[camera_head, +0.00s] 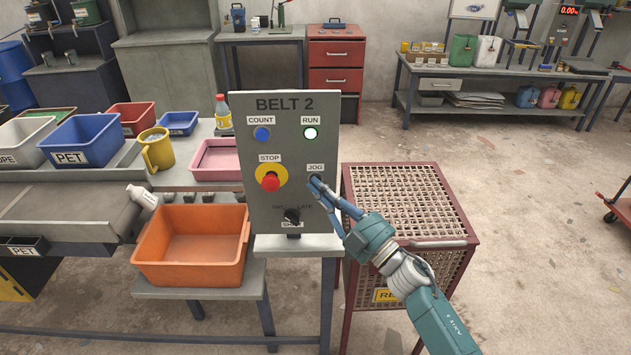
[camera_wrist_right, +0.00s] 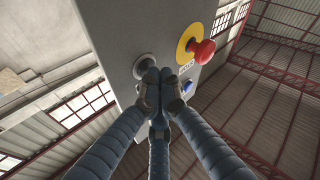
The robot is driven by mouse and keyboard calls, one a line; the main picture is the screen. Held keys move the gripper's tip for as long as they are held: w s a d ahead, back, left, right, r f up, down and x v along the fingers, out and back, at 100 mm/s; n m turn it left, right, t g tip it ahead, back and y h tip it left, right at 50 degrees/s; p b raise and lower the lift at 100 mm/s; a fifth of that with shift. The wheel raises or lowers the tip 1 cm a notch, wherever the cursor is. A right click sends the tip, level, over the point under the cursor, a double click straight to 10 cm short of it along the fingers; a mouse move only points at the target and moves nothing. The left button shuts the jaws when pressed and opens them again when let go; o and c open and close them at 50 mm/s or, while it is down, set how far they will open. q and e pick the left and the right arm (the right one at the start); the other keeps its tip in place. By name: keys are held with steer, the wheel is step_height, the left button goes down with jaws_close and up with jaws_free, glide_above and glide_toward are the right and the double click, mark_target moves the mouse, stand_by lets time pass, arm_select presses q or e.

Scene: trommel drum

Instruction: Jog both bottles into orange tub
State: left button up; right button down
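The orange tub (camera_head: 193,281) stands on a low grey stand left of the BELT 2 panel (camera_head: 262,110) and looks empty inside. A white bottle (camera_head: 145,198) lies tilted at the belt's end, above the tub's back left corner. A bottle with yellow contents and a red cap (camera_head: 222,113) stands upright behind the panel's left edge. My right gripper (camera_head: 315,183) has its fingertips at the JOG button (camera_head: 316,170), partly covering it. The wrist view shows the fingers (camera_wrist_right: 160,92) closed together against the panel face, holding nothing. My left gripper is out of view.
The panel has a red STOP button (camera_head: 270,182), a blue COUNT button (camera_head: 262,134), a lit green RUN lamp (camera_head: 310,133) and a black knob (camera_head: 292,216). A mesh cage (camera_head: 410,200) stands at right. A yellow mug (camera_head: 157,152) and a pink tray (camera_head: 215,172) are behind the tub.

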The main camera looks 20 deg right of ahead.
stand_by(0.3)
steer(key=shift+s+a+p, duration=0.2)
steer(key=shift+s+p, duration=0.15)
steer(key=shift+s, duration=0.45)
steer(key=shift+s+a+p, duration=0.25)
steer(key=shift+s+p, duration=0.05)
steer(key=shift+s, duration=0.5)
steer(key=shift+s+a+p, duration=0.2)
steer(key=shift+s+p, duration=0.05)
steer(key=shift+s, duration=0.55)
steer(key=shift+s+a+p, duration=0.25)
steer(key=shift+s+p, duration=0.05)
steer(key=shift+s, duration=0.5)
steer(key=shift+f, duration=0.1)
